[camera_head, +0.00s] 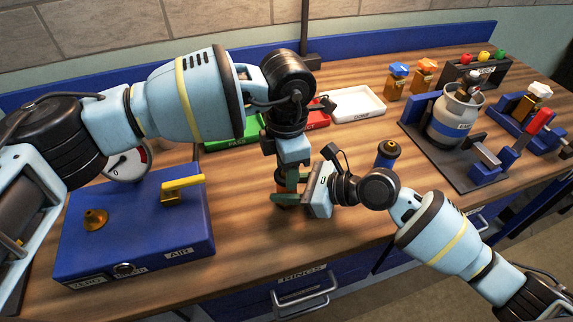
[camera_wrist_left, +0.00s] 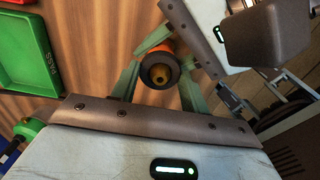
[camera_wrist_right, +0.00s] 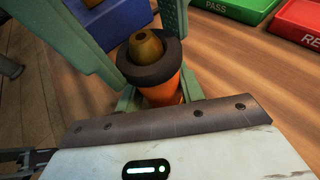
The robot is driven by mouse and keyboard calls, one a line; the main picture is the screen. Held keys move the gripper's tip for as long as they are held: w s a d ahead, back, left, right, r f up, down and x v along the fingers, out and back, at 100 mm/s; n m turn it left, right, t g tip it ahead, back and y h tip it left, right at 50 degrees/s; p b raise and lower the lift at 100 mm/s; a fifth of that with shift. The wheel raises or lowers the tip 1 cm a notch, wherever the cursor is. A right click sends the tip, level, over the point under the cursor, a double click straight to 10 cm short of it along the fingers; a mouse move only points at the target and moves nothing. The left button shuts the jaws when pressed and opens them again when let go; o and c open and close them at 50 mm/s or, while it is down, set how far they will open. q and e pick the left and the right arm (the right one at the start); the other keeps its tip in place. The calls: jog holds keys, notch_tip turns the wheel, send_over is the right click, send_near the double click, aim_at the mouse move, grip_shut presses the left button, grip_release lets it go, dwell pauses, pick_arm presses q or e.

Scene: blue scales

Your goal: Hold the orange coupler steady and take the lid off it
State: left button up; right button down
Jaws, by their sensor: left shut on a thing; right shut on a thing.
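The orange coupler (camera_wrist_right: 164,88) stands between my two grippers, with a dark ring and a brass tip (camera_wrist_right: 146,45) at its top. The left wrist view shows its dark ring (camera_wrist_left: 160,67) from above. My right gripper (camera_head: 288,199) comes in from the right and is shut around the orange body, low down. My left gripper (camera_head: 289,178) points down from above, its green fingers on either side of the coupler's top, shut on it. I cannot tell which top part is the lid. The fingers hide most of the coupler in the head view.
A blue test box (camera_head: 140,235) with a gauge stands at left. Green (camera_head: 235,137), red (camera_head: 318,116) and white (camera_head: 356,103) trays lie behind.

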pick_arm(q)
jog(key=shift+c, duration=1.1)
jog(key=shift+r, duration=0.1)
jog(key=shift+r, duration=0.35)
jog(key=shift+r, duration=0.75)
jog(key=shift+r, duration=0.15)
jog(key=shift+r, duration=1.85)
pick_arm(e)
jog(key=c, duration=0.8)
grip_release()
